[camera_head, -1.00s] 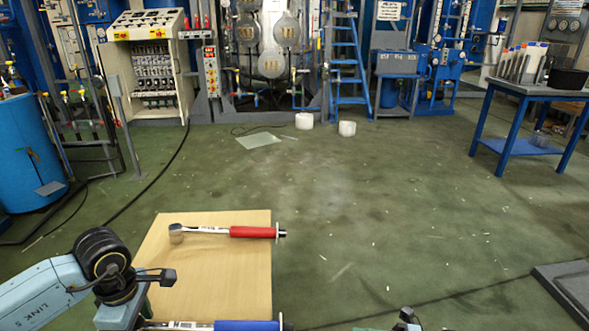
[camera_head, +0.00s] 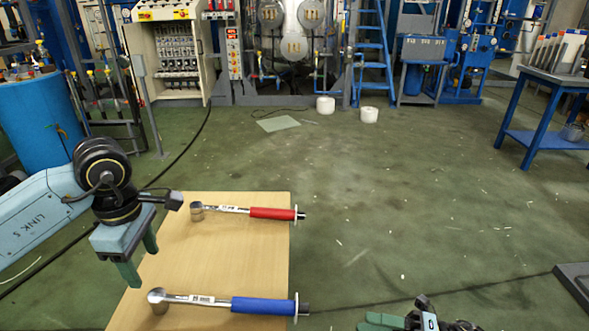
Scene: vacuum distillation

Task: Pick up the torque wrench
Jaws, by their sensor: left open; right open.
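A torque wrench with a red handle (camera_head: 272,213) lies near the far end of a light wooden table (camera_head: 200,255), its silver head to the left. A second torque wrench with a blue handle (camera_head: 262,306) lies nearer to me, also with its head to the left. Both handles reach past the table's right edge. My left gripper (camera_head: 138,262) is open and empty, pointing down above the table's left side, left of both wrench heads. My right gripper (camera_head: 385,322) is only partly in view at the bottom edge, right of the table, and holds nothing visible.
Green floor is open to the right of the table. A blue side table (camera_head: 545,130) with several items stands at the right back. A blue barrel (camera_head: 35,125) is at the left. A dark platform (camera_head: 575,282) sits at the right edge. Machinery and a blue ladder (camera_head: 372,50) line the back.

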